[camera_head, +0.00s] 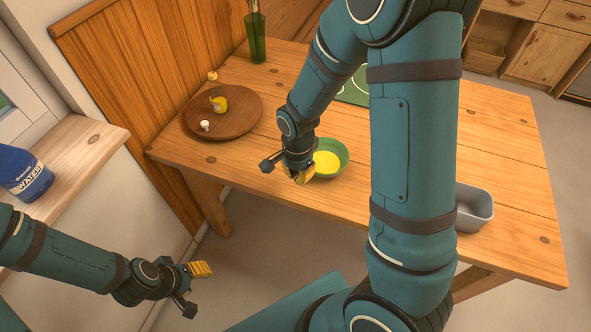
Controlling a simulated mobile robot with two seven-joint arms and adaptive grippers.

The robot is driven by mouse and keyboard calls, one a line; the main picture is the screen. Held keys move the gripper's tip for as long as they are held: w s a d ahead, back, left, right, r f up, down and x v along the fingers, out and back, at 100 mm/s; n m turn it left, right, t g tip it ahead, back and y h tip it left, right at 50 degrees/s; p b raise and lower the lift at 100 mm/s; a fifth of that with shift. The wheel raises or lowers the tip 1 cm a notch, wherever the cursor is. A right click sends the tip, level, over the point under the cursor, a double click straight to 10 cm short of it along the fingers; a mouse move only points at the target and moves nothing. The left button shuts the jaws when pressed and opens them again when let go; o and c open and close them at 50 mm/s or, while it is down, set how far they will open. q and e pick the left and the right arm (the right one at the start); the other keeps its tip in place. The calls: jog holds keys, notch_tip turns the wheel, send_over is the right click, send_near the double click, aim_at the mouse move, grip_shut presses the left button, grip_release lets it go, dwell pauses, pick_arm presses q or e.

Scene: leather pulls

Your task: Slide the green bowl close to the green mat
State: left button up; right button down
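The green bowl (341,149), yellow inside, sits on the wooden table (245,165) near its front edge. The green mat (352,92) with pale curved lines lies further back and is partly hidden by my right arm. My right gripper (301,176) is at the left front side of the bowl, very close to it. I cannot tell whether it touches the bowl, or whether its fingers are open or shut. My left gripper (201,270) is low in front of the table, away from everything on it. Its finger opening is not clear from this angle.
A round wooden board (240,120) with small items stands at the table's left. A green vase (257,45) is at the back left. A grey container (474,208) sits at the right, partly behind my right arm. A blue water package (22,172) is on the left sill.

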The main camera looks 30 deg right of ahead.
aim_at(297, 196)
notch_tip(297, 196, down, 7)
jog(key=shift+f+b, duration=0.1)
jog(key=shift+b, duration=0.8)
jog(key=shift+w+d+r, duration=0.15)
jog(key=shift+w+d, duration=0.1)
jog(key=shift+d, duration=0.35)
jog(key=shift+w+d+r, duration=0.15)
jog(key=shift+w+d, duration=0.05)
jog(key=shift+d, duration=0.4)
pick_arm(q)
jog(key=shift+w+a+f, duration=0.1)
jog(key=shift+w+f, duration=0.05)
jog(key=shift+f, duration=0.4)
jog(key=shift+w+f, duration=0.1)
jog(key=shift+f, duration=0.45)
pick_arm(e)
jog(key=shift+w+d, duration=0.2)
jog(key=shift+d, duration=0.5)
